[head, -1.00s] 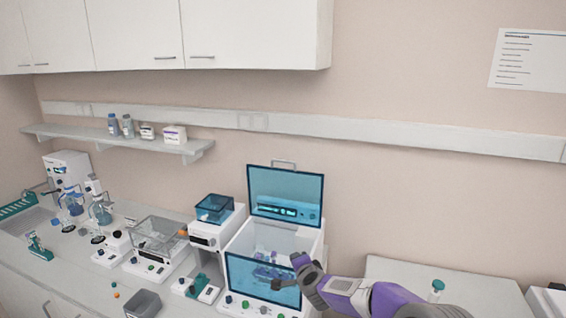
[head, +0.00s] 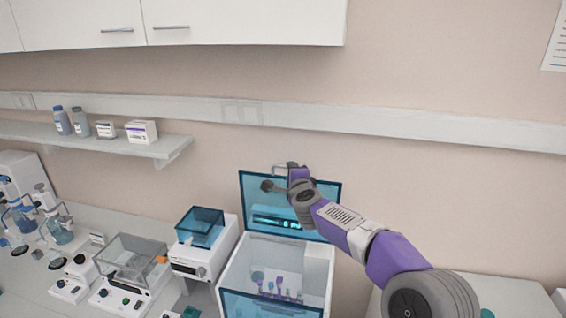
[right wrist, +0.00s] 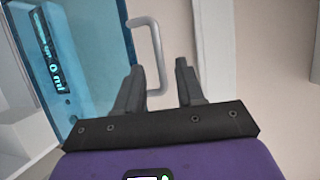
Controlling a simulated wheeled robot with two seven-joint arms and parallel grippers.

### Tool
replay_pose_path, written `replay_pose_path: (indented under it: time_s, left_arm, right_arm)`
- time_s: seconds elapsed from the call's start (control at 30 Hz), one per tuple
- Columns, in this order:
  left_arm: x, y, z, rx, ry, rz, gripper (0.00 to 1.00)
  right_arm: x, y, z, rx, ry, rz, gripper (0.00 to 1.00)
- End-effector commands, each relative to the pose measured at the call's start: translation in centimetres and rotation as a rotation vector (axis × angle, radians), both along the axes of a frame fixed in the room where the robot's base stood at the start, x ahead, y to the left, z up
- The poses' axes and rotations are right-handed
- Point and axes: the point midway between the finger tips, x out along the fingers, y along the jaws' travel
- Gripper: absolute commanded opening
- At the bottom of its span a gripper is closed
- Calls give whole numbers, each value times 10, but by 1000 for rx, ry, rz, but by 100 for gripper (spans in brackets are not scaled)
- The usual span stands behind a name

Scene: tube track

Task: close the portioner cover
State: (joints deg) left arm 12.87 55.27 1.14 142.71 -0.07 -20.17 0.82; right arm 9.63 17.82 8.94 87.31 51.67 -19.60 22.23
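The portioner is a white box (head: 318,268) with tubes inside. Its cover (head: 328,195) is a see-through blue panel standing raised at the back, with a lit display on it. The cover also shows at the left of the right wrist view (right wrist: 90,60). A pale bar handle (right wrist: 157,60) sticks out from the cover's edge. My right gripper (head: 280,176) is at the top of the cover by the handle. In the right wrist view its two fingers (right wrist: 158,85) are apart, with the handle between or just beyond their tips; contact cannot be told. My left gripper is not in view.
A blue see-through front panel (head: 268,304) stands at the box's front. A smaller device with a blue lid (head: 203,228) and a clear-covered balance (head: 130,262) stand to the left. A shelf (head: 165,150) with bottles and boxes hangs on the wall, with cabinets (head: 240,22) above.

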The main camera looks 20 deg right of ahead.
Motion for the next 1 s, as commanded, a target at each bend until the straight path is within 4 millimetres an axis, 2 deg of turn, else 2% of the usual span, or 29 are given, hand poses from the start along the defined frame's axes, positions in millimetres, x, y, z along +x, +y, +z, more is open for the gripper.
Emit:
replay_pose_path:
  time_s: [0.2, 0.4, 0.6, 0.83, 1.0]
  left_arm:
    - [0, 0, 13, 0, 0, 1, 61]
    - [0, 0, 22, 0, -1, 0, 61]
    - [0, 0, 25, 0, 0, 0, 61]
    - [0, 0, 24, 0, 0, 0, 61]
    - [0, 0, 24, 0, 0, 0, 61]
  right_arm:
    - [32, -8, -5, 1, 3, -1, 38]
    - [53, -14, -8, 0, 3, 0, 38]
    - [61, -16, -11, 0, 2, 0, 38]
    - [62, -16, -11, 0, 2, 0, 38]
    - [61, -16, -11, 0, 2, 0, 14]
